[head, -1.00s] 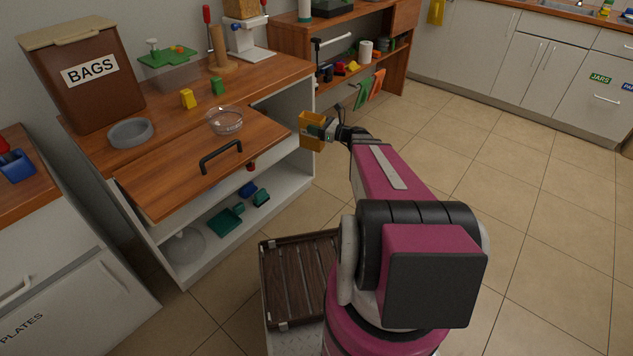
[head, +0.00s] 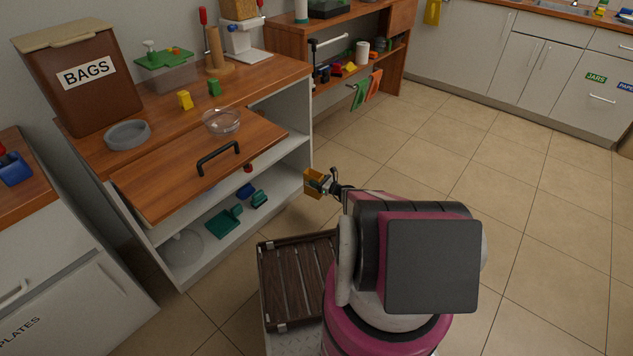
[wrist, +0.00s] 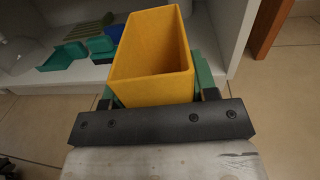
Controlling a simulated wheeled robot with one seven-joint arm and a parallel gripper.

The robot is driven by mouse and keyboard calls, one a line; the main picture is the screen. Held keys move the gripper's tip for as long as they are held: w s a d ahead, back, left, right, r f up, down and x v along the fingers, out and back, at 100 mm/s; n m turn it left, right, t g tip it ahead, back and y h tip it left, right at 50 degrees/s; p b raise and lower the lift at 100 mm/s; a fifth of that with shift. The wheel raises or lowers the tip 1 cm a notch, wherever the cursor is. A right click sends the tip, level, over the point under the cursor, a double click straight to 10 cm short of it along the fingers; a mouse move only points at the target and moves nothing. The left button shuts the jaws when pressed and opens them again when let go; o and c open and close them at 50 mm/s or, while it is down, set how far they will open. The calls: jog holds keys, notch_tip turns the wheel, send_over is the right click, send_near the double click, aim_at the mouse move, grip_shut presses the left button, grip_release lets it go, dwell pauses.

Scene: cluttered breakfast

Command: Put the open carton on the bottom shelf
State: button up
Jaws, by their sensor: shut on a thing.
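The open carton is a yellow, open-topped box (head: 314,182). My gripper (head: 327,184) is shut on it and holds it in the air just in front of the cabinet's right side. In the wrist view the carton (wrist: 155,58) shows its empty-looking inside, with the green finger pads (wrist: 202,75) at its sides. The bottom shelf (head: 213,248) of the white cabinet lies to the left of the carton in the head view. In the wrist view the shelf edge (wrist: 60,86) shows behind the carton.
On the bottom shelf are a teal scoop-like item (head: 224,221), a smaller teal item (head: 259,199), a blue item (head: 245,191) and a clear dome (head: 183,247). A wooden flap with a black handle (head: 218,158) juts out above. The shelf's right front part looks clear.

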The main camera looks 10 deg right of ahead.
dwell(0.4)
jog(key=f+x, duration=0.1)
jog(key=x, duration=1)
jog(key=w+d+f+x, duration=0.1)
jog(key=x, duration=0.9)
jog(key=shift+w, duration=0.6)
jog(key=shift+f, duration=0.55)
jog(key=o, duration=1.4)
jog(key=shift+d, duration=0.1)
jog(key=v, duration=1.4)
dwell(0.7)
